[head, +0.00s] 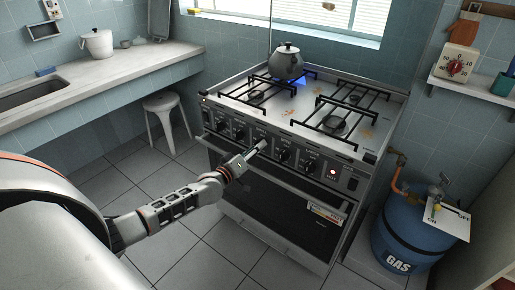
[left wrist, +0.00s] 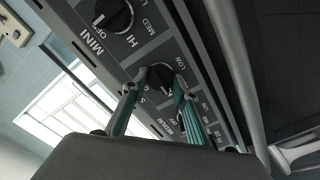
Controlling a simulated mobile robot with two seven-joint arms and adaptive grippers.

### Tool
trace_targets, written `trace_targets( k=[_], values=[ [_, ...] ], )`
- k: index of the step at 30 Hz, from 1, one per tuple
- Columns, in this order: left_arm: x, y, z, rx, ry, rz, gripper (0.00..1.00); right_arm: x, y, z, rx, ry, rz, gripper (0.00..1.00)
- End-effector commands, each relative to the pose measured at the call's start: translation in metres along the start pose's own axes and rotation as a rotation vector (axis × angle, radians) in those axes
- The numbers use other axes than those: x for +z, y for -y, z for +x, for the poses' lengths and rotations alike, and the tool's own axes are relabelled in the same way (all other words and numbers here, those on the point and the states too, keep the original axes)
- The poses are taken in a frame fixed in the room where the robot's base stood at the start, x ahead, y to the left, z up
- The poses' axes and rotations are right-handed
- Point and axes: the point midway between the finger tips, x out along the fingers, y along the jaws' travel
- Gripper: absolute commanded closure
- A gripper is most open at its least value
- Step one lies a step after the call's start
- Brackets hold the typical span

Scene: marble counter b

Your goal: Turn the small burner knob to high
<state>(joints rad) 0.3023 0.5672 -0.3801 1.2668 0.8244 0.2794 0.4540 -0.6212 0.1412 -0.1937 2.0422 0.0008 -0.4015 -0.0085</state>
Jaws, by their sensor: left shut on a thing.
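The stove's front panel (head: 322,181) carries a row of black knobs. My left gripper (head: 262,146) reaches the middle of that row from the front. In the left wrist view, my left gripper (left wrist: 154,92) is shut on a black knob (left wrist: 160,75), with one teal-padded finger on each side. "LOW" is printed beside this knob, and a label starting with "S" shows partly behind a finger. The held knob's pointer is not clear. The neighbouring knob (left wrist: 113,17) is marked "MINI". My right gripper is not in view.
A lidded pot (head: 286,63) stands on the back left burner, with blue flame (head: 309,74) beside it. The oven handle (left wrist: 238,75) runs close along the panel. A blue gas cylinder (head: 399,238) stands right of the stove. A white stool (head: 166,103) stands left.

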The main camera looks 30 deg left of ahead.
Motion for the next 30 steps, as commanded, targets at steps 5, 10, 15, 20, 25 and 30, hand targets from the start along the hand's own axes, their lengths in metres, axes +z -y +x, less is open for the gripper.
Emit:
trace_targets(
  k=[5,10,15,20,25,30],
  values=[
    [-0.002,-0.001,0.001,0.002,-0.002,0.001,0.56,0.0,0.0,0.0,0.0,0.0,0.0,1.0],
    [-0.001,-0.001,0.001,0.001,-0.001,0.002,0.56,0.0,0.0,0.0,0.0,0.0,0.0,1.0],
    [-0.001,-0.001,0.001,0.001,-0.002,0.04,0.56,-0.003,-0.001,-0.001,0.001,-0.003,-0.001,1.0],
    [-0.003,-0.004,0.001,0.001,-0.004,0.293,0.56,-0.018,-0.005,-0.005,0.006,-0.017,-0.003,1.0],
    [-0.003,-0.003,0.001,0.001,-0.004,0.618,0.56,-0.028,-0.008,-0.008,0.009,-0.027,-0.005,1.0],
    [0.0,-0.001,0.0,0.0,-0.001,0.781,0.56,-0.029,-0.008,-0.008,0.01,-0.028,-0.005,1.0]
  ],
)
